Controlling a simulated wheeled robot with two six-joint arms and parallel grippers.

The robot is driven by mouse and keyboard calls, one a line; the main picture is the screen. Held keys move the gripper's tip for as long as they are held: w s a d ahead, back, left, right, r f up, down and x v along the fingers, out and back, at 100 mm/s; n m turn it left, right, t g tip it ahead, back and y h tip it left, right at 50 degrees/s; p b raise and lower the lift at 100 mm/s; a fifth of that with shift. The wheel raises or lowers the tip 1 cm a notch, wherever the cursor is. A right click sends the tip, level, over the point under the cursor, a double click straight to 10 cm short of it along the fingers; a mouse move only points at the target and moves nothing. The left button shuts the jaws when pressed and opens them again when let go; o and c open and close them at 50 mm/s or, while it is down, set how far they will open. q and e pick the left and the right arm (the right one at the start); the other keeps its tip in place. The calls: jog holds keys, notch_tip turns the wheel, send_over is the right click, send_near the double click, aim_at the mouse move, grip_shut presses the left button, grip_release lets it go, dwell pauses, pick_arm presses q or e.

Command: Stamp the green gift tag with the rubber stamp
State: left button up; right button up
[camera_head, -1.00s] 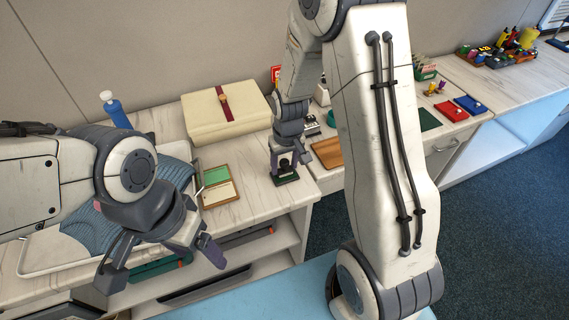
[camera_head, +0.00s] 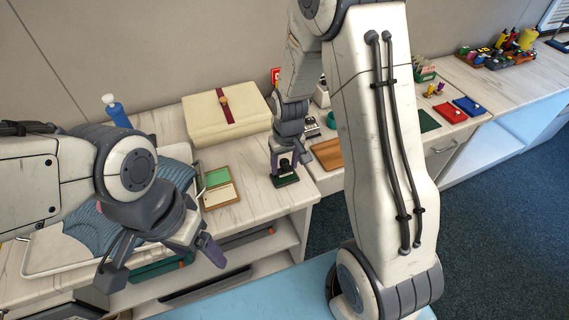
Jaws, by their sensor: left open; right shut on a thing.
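A green tag-like card (camera_head: 217,177) lies in the upper part of a shallow wooden tray (camera_head: 238,200), with a cream panel below it. My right gripper (camera_head: 285,166) points down at the counter's front edge, to the right of the tray. It is shut on a small dark rubber stamp (camera_head: 285,170), mostly hidden between the fingers. Directly under the stamp is a dark green pad (camera_head: 287,181); I cannot tell if stamp and pad touch. My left gripper (camera_head: 160,264) is open and empty, in front of the counter at the lower left.
A cream box with a red band (camera_head: 228,116) stands behind the tray. A blue bottle (camera_head: 117,112) is at the back left. A brown board (camera_head: 328,153), partly hidden, lies to the right. Red (camera_head: 448,113) and blue pads (camera_head: 469,106) lie farther right. My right arm blocks the middle.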

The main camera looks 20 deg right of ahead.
jog(key=shift+r+p, duration=2.3)
jog(key=shift+r, duration=0.65)
